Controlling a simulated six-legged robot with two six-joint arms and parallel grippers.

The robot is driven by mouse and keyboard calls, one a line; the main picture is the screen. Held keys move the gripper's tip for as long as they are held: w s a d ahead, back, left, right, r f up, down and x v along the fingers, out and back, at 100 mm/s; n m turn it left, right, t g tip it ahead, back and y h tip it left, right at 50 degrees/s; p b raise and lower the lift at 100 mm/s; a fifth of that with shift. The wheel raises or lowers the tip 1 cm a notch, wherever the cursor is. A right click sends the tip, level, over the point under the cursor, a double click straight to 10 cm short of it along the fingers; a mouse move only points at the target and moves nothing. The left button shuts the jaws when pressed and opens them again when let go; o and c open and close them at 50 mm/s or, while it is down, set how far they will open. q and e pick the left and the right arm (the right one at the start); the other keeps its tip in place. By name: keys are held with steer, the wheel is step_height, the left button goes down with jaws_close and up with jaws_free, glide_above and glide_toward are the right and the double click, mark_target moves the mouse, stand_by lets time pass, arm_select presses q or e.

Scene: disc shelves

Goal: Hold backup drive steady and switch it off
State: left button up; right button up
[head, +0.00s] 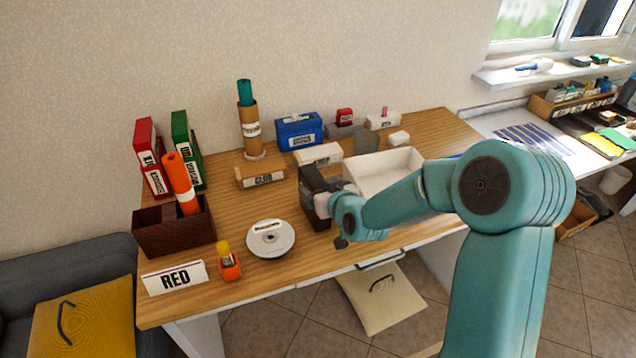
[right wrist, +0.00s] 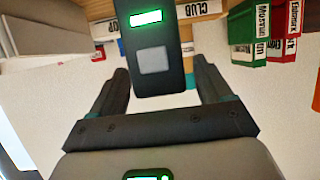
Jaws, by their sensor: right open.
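The backup drive (head: 311,184) is a black upright box on the wooden desk, partly hidden by my right gripper in the head view. In the right wrist view the drive (right wrist: 157,30) shows a lit green display and a grey square button. My right gripper (head: 323,206) is at the drive's near right side. In the right wrist view the open fingers (right wrist: 159,68) stand on either side of the drive's button end, with a gap visible on each side. Whether a finger touches the drive I cannot tell. My left gripper is not in view.
A white tray (head: 352,183) stands right of the drive, behind my right arm. A disc stack (head: 270,246), an orange bottle (head: 229,268) and a RED sign (head: 175,278) are at the front left. A box labelled CLUB (head: 262,176) is behind. Bare desk lies left of the drive.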

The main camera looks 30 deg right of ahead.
steer(key=shift+w+d+f, duration=0.2)
steer(key=shift+w+f, duration=0.1)
steer(key=shift+w, duration=0.3)
steer(key=shift+w+f, duration=0.1)
steer(key=shift+w, duration=0.2)
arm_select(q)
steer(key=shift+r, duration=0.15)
arm_select(e)
steer(key=shift+a, duration=0.1)
steer(key=shift+w, duration=0.1)
steer(key=c, duration=1)
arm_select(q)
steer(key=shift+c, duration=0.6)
arm_select(e)
steer(key=shift+c, duration=1.4)
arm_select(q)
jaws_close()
